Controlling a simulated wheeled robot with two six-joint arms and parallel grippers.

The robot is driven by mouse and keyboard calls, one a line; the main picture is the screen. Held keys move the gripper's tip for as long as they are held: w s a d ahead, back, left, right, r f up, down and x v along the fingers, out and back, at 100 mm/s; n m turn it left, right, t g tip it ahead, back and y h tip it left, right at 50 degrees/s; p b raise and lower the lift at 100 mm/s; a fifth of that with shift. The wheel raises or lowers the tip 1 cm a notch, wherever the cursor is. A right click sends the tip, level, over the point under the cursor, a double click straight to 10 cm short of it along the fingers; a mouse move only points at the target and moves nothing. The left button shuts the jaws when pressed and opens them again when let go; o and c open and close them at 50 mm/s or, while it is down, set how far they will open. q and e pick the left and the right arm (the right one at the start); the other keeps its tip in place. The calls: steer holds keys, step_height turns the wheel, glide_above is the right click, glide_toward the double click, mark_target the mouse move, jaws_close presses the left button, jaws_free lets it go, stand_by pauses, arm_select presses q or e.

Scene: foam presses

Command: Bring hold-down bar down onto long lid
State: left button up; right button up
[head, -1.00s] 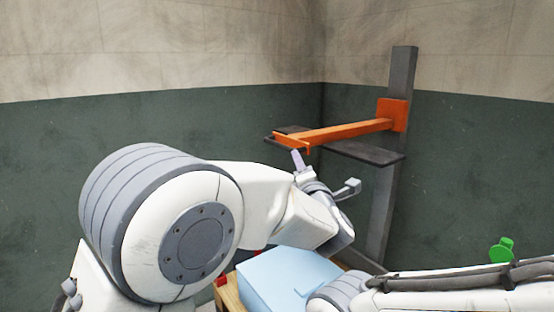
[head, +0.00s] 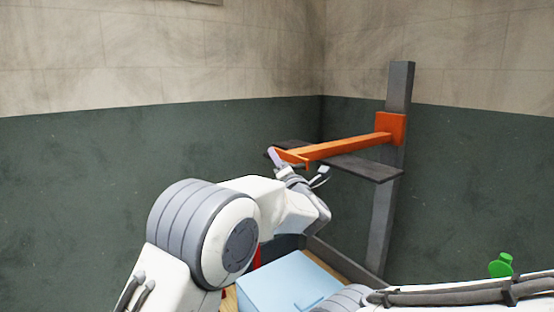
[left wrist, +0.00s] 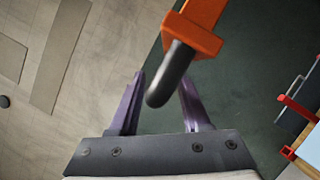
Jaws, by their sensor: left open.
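The orange hold-down bar (head: 340,147) reaches left from an upright grey post (head: 390,200). In the left wrist view the bar's orange end (left wrist: 192,35) carries a dark rounded handle (left wrist: 170,75). My left gripper (head: 299,165) is at the bar's free end, open. In the left wrist view its purple fingers (left wrist: 161,85) stand on either side of the handle's tip, with gaps showing. A long dark slab (head: 365,168) sits just below and behind the bar; I cannot tell whether it is the long lid. My right gripper is out of view.
A pale blue block (head: 285,285) lies low, below my left arm. A green knob (head: 501,265) stands at the lower right. Red rods (left wrist: 298,108) show at the left wrist view's right edge. Walls meet behind the post.

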arm_select(q)
jaws_close()
stand_by(1.5)
